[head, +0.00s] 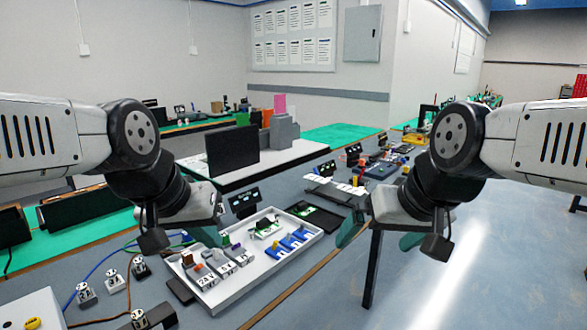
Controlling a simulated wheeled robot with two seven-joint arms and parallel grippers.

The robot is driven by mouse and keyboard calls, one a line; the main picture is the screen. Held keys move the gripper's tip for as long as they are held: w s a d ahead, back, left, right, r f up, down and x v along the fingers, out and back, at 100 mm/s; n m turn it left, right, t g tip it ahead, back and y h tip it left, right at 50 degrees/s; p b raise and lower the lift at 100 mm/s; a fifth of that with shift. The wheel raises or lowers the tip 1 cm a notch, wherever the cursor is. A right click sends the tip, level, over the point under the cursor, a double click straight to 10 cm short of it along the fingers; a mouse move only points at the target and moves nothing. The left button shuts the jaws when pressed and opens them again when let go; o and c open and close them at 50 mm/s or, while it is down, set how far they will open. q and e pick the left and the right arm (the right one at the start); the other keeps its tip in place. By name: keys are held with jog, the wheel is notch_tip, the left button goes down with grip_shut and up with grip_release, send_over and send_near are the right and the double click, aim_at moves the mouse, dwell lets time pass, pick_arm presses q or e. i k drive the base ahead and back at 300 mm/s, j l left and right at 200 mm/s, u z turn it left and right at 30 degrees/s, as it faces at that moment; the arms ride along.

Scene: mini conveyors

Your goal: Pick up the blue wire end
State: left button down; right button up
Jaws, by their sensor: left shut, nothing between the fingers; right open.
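A blue wire (98,266) curves over the grey table at the lower left. It runs from near a white labelled block (87,294) up toward my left gripper (212,240). I cannot tell exactly where the blue wire ends, as its upper part passes behind my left arm. My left gripper is shut and empty, with its teal fingers over the left side of the white tray (300,258). My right gripper (376,246) is open and empty, right of the tray near the table's front edge, with its teal fingers spread apart.
The tray holds grey labelled blocks (222,262), blue parts (294,241) and a small green board (264,228). Several white labelled blocks and a brown wire (103,320) lie at the lower left. A black screen (232,150) stands behind. The floor at right is clear.

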aim_at(186, 238)
jog(key=u, duration=0.9)
